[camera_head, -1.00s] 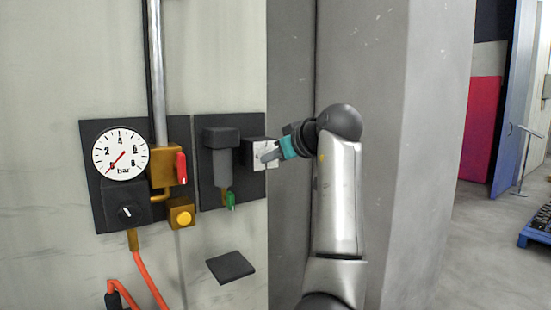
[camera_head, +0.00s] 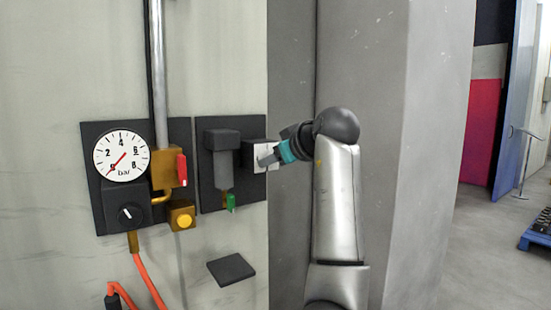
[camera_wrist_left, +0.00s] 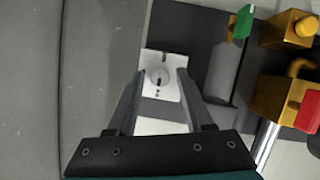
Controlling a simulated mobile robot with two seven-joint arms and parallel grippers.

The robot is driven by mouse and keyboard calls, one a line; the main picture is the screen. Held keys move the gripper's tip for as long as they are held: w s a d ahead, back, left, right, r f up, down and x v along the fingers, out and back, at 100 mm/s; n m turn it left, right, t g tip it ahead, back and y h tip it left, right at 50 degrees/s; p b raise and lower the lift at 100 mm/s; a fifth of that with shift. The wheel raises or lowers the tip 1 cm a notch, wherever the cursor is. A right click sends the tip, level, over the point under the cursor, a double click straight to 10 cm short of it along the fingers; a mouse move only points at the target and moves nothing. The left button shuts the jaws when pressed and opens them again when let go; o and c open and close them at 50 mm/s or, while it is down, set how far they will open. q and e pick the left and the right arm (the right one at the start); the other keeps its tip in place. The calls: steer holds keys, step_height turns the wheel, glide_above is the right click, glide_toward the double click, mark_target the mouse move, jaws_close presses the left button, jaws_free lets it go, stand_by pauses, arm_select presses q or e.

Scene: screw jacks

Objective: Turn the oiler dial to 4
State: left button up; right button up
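The oiler dial (camera_wrist_left: 158,77) is a small round grey knob with a dark mark, on a white plate (camera_wrist_left: 165,61); its numbers are too small to read. In the head view the plate (camera_head: 260,148) is on the dark box at the panel's right edge, partly covered by my left gripper (camera_head: 264,160). In the wrist view my left gripper (camera_wrist_left: 161,73) is open, one fingertip on either side of the knob, with a visible gap to it. Whether the fingers reach the knob's depth I cannot tell. My right gripper is not in view.
A grey cylindrical bowl (camera_head: 222,160) with a green lever (camera_head: 231,203) is left of the dial. Further left are a pressure gauge (camera_head: 121,155), a black knob (camera_head: 126,212), a red lever (camera_head: 181,169) and a yellow button (camera_head: 184,221). A grey wall stands close right.

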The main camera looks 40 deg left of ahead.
arm_select(q)
steer(key=shift+o, duration=0.3)
steer(key=v, duration=1.5)
steer(key=shift+s+d, duration=0.1)
steer(key=shift+s, duration=0.05)
